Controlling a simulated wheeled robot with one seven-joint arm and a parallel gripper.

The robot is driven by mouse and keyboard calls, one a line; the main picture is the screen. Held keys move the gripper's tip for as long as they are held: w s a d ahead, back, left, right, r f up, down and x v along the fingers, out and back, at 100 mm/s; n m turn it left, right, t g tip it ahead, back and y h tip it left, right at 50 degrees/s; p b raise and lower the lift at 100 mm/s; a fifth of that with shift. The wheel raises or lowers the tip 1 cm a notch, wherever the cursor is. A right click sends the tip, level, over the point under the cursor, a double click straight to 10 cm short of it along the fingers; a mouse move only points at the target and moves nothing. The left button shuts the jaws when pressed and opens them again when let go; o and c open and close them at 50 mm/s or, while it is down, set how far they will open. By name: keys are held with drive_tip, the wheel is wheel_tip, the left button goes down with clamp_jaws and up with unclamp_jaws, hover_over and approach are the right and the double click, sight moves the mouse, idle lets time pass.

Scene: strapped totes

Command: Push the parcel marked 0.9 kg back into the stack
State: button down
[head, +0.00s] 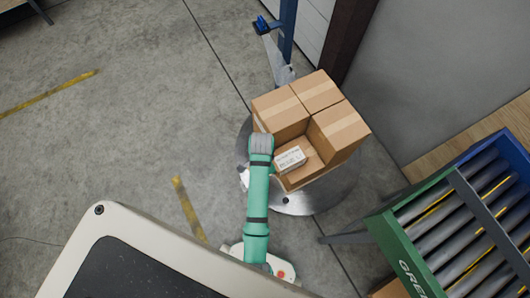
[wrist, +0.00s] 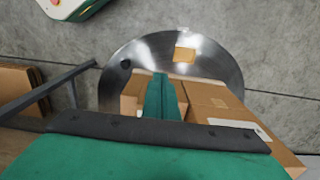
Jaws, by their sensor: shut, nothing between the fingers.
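A stack of brown taped cartons (head: 325,93) stands on a round metal plate (head: 320,199). At its near corner a lower carton (head: 304,173) has a white label (head: 289,158) on top; its print is too small to read, so I cannot tell which parcel is marked 0.9 kg. My green arm reaches the stack's near left side in the head view, where its end hides the fingers. In the wrist view my gripper (wrist: 161,78) is shut and empty, pointing toward the plate between carton faces. A carton with a white label (wrist: 220,105) is at its right. Contact is unclear.
A green and blue roller conveyor (head: 455,220) stands at the right. A blue post (head: 287,32) rises behind the plate, near a grey wall (head: 430,80). The wrist view shows a small tan patch (wrist: 184,54) on the plate.

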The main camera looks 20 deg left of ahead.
sight(284, 164)
drive_tip(key=w+d+f, duration=0.2)
drive_tip(key=w+f, duration=0.1)
drive_tip(key=f, duration=0.5)
drive_tip(key=shift+d, duration=0.2)
drive_tip(key=shift+w, duration=0.1)
drive_tip(key=w+d, duration=0.4)
drive_tip(key=w, duration=0.1)
drive_tip(key=shift+w+d, duration=0.1)
drive_tip(key=shift+d, duration=0.05)
